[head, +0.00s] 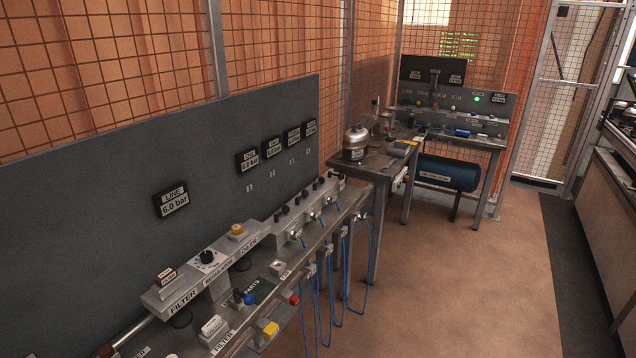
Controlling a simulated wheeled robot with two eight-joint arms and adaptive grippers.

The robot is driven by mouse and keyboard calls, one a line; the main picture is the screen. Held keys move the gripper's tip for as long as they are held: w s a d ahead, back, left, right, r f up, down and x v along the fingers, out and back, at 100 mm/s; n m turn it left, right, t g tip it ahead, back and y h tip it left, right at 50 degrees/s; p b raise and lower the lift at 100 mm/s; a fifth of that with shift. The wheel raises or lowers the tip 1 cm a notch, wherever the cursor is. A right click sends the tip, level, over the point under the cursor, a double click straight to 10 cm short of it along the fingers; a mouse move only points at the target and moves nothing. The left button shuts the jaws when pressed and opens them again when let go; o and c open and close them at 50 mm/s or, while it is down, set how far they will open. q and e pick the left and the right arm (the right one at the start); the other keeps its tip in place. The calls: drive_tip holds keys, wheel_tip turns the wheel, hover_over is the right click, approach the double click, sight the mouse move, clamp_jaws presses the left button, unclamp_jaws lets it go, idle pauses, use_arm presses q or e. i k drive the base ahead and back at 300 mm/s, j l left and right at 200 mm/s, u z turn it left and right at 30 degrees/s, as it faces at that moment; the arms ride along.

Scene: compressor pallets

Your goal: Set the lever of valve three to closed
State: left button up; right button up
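A light grey valve manifold (290,222) stands on the long bench along the dark panel, left of the picture's middle. Several small black knobs or levers (299,200) stand in a row on its top. Small number plates mark the panel behind it; the third plate (291,162) seems to belong to valve three. Which black part is the lever of valve three, and how it is turned, is too small to tell. Neither of my grippers is in view.
Blue hoses (331,290) hang from the bench's front edge. A LINE gauge (171,199) reads 6.0 bar. A filter and regulator block (205,265) and loose parts occupy the near bench. A side table (375,165) and blue tank (447,173) stand behind. The brown floor (470,280) is clear.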

sight(321, 180)
drive_tip(key=i+l+u, duration=0.1)
drive_tip(key=u, duration=0.55)
drive_tip(key=i+l+u, duration=0.3)
drive_tip(key=i+l, duration=0.2)
drive_tip(key=l, duration=0.2)
drive_tip(key=i+l+u, duration=0.2)
drive_tip(key=l, duration=0.2)
drive_tip(key=i+l+u, duration=0.15)
drive_tip(key=l, duration=0.25)
